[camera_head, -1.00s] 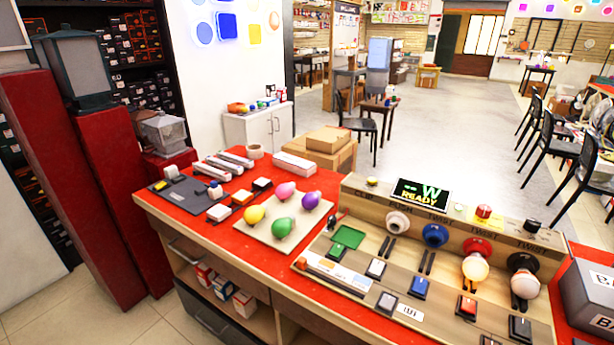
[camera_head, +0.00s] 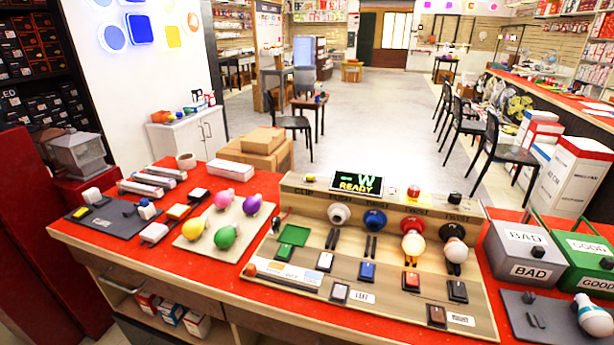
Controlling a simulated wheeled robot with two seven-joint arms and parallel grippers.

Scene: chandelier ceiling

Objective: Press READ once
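A wooden test board (camera_head: 300,212) stands on the red counter, with a small display (camera_head: 357,183) reading "--W READY". Along its upper part are white (camera_head: 339,214), blue (camera_head: 375,219), red and black (camera_head: 454,231) sockets; the last two hold bulbs. A red button (camera_head: 413,191) tops the board. I cannot read which control says READ. Neither gripper is in view.
Coloured bulbs lie on a beige tray (camera_head: 200,243) at left. Grey BAD (camera_head: 517,270) and green GOOD (camera_head: 577,280) bins stand at right, with a bulb (camera_head: 592,315) on a dark mat (camera_head: 530,300). A floor aisle (camera_head: 380,120) lies behind the counter.

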